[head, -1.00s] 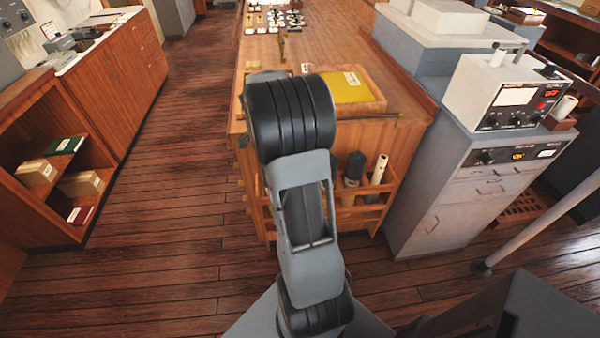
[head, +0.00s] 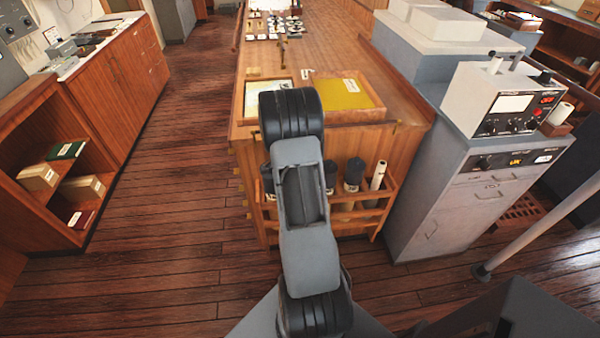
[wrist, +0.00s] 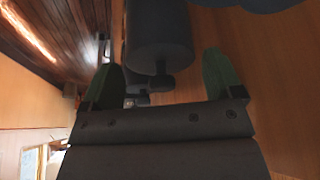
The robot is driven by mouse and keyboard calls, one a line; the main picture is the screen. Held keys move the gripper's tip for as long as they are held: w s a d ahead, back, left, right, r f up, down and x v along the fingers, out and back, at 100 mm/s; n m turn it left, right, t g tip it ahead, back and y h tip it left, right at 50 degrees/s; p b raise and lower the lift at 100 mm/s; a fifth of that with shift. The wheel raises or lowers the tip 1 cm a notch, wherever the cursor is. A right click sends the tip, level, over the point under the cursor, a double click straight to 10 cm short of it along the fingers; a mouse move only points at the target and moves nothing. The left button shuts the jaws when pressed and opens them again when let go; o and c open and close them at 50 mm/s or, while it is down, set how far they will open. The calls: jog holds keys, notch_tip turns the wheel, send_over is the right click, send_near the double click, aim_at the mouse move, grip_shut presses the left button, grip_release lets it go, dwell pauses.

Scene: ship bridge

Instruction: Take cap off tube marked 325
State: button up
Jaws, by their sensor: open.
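Several dark tubes stand in a wooden rack (head: 342,214) on the end of the long table. One dark tube (head: 354,174) is right of my arm, another (head: 268,180) is left of it, and one is partly hidden by it. I can read no number on any of them. In the wrist view, a dark cylinder with a small knob at its end (wrist: 160,45) extends between the fingers of my open gripper (wrist: 160,76). The green finger pads stand apart on either side, with gaps. More dark knobs show behind it. The head view hides my gripper.
A white roll (head: 378,175) stands at the rack's right end. A yellow folder (head: 342,94) lies in a tray on the table (head: 330,55). A grey cabinet (head: 465,205) stands close on the right. The wooden floor (head: 180,200) is clear on the left.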

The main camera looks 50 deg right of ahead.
jog(key=shift+x, duration=1.25)
jog(key=c, duration=0.7)
